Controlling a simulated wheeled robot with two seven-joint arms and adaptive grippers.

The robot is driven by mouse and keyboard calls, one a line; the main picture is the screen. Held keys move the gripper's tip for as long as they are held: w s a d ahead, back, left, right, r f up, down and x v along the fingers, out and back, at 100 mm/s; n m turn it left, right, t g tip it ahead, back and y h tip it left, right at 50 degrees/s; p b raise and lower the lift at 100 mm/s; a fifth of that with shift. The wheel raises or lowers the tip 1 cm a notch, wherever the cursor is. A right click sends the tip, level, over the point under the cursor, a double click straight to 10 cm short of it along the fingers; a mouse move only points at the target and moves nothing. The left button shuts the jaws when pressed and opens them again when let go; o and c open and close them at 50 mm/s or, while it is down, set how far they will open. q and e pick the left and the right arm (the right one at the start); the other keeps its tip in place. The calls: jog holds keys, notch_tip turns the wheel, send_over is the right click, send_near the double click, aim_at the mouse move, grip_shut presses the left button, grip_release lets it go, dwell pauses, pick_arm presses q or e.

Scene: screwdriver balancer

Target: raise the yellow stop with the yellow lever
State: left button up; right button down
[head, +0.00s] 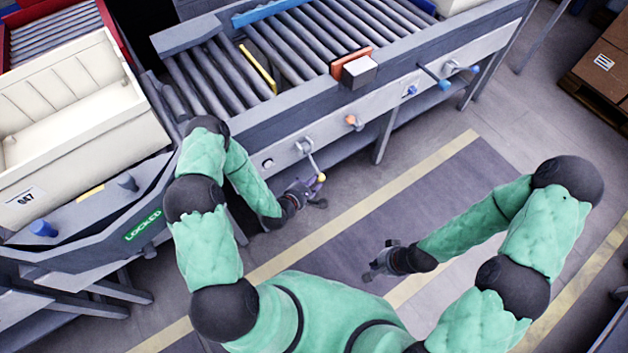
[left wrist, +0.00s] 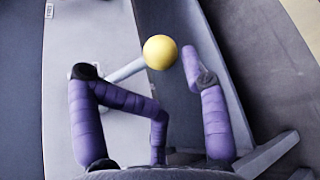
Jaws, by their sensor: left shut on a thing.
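The yellow stop (head: 258,66) is a thin yellow-edged bar between the rollers, near the left end of the conveyor. How far it stands above them is hard to tell. The yellow lever (head: 321,178) is a grey rod with a yellow ball knob, reaching out from the conveyor's front side. In the left wrist view the yellow knob (left wrist: 160,52) shows between the purple fingers. My right gripper (head: 381,260) is open and empty above the floor, away from the conveyor.
Orange-knobbed (head: 351,119) and blue-knobbed (head: 444,85) levers line the conveyor's front. A cream tote (head: 70,110) sits at left, above a green LOCKED sign (head: 143,226). Floor is clear ahead of the conveyor.

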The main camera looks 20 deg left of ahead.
dwell(0.5)
pick_arm(q)
jog(key=v, duration=1.2)
jog(key=shift+d, duration=0.1)
